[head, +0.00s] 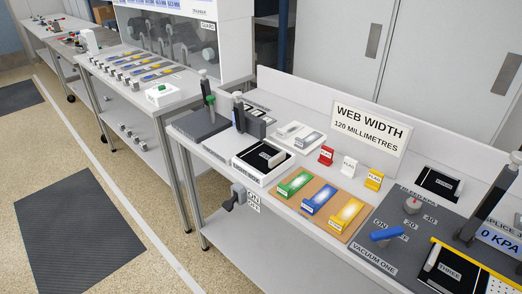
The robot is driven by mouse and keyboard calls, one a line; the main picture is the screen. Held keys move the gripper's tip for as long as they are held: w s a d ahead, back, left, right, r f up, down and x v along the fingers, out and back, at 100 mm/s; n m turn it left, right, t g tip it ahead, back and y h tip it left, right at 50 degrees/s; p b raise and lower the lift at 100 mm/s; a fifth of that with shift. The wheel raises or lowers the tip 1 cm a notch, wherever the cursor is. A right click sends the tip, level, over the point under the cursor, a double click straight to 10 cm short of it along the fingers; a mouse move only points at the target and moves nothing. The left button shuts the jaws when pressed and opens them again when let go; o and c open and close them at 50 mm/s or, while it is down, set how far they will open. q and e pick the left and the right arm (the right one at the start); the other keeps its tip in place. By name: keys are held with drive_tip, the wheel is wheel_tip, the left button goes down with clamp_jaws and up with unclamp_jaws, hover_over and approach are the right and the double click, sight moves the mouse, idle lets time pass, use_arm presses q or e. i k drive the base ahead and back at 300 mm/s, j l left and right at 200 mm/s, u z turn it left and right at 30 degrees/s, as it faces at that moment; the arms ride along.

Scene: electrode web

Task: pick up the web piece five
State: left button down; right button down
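No piece in view carries a label I can read as five. A black piece (259,156) with a pale grip block lies on a white tray (258,178) at the left part of the near bench; its label is too small to read. A second black piece (448,269) at the lower right reads THREE. Neither of my grippers is in view.
The near bench (218,164) also holds a wooden board (318,213) with green, blue and yellow blocks, a grey vacuum panel (375,218) with a blue lever, and a WEB WIDTH sign (370,127). Dark upright levers stand at both ends. Open floor (165,170) lies left.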

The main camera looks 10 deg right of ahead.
sight(263, 156)
drive_tip(key=k+j+z, duration=0.1)
drive_tip(key=z, duration=1.7)
drive_tip(key=u, duration=1.45)
drive_tip(key=j+u, duration=0.1)
drive_tip(key=j, duration=1.1)
drive_tip(key=i+j, duration=0.15)
drive_tip(key=j, duration=1)
drive_tip(key=u, duration=0.05)
